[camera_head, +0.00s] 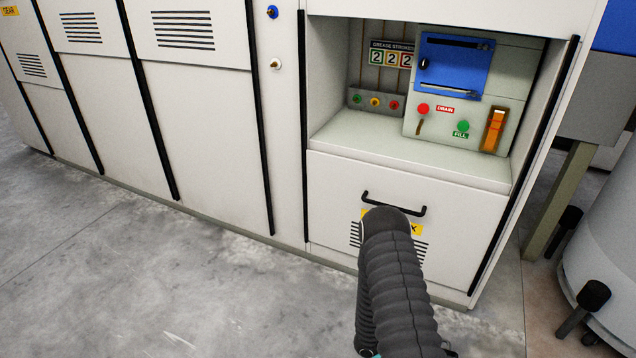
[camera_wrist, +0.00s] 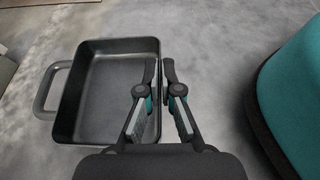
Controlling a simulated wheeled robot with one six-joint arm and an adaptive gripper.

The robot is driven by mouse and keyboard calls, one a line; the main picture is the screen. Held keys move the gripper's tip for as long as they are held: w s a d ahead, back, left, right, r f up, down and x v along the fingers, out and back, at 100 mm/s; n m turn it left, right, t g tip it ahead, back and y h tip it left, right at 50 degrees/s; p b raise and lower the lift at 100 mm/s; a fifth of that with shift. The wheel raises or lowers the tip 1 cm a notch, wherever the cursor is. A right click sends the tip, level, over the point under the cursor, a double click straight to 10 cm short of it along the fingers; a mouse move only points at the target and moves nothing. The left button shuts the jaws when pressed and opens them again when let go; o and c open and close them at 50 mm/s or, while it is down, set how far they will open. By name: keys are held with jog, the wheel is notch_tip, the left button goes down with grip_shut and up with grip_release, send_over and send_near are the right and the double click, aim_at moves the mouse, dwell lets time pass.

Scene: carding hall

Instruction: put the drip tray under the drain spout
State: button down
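The drip tray, a dark grey rectangular pan (camera_wrist: 105,46) with a looped grey handle on its left, shows in the wrist view above grey floor. It looks empty. My gripper (camera_wrist: 161,72) is at the tray's right wall, one finger on the inside and one on the outside. The fingers are close together and look shut on that wall. I cannot tell whether the tray touches the floor. The head view shows neither tray nor fingers. There, a red knob by a DRAIN label (camera_head: 445,109) sits on the recessed panel; I cannot make out a drain spout.
White machine cabinets (camera_head: 200,120) line the back left. A drawer-like front with a black handle (camera_head: 394,207) is below the panel recess. A grey rounded drum (camera_head: 610,250) with black-tipped bars and a post stand at right. Grey floor (camera_head: 150,270) is clear at left.

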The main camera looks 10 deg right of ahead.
jog(key=w+r+n+t, duration=0.1)
jog(key=w, duration=0.1)
jog(key=w+r+n+t+h, duration=0.1)
jog(key=w+r, duration=0.1)
jog(key=w+r+n+t+p, duration=0.1)
jog(key=w+r+t, duration=0.1)
jog(key=shift+w+a+n, duration=0.3)
jog(key=shift+a, duration=0.05)
jog(key=w+a+r+n+t+y+p, duration=0.1)
jog(key=w+a+r+n+t+p, duration=0.1)
jog(key=w+a+r+n+t, duration=0.35)
jog(key=w+a+r+n+t+p, duration=0.2)
jog(key=w+a+r+t, duration=0.1)
jog(key=w+a+r, duration=0.65)
jog(key=w+a+r+n+t+y+p, duration=0.2)
jog(key=w+a+r+n+t+y, duration=0.15)
jog(key=a+r, duration=0.55)
notch_tip(320, 180, up, 13)
jog(key=w+d+n+t+y, duration=0.1)
jog(key=d+n+t+y, duration=0.1)
jog(key=n+y, duration=0.2)
jog(key=shift+d+r+n+t, duration=0.15)
jog(key=shift+d+n+t, duration=0.2)
jog(key=shift+n, duration=0.25)
jog(key=shift+y, duration=0.25)
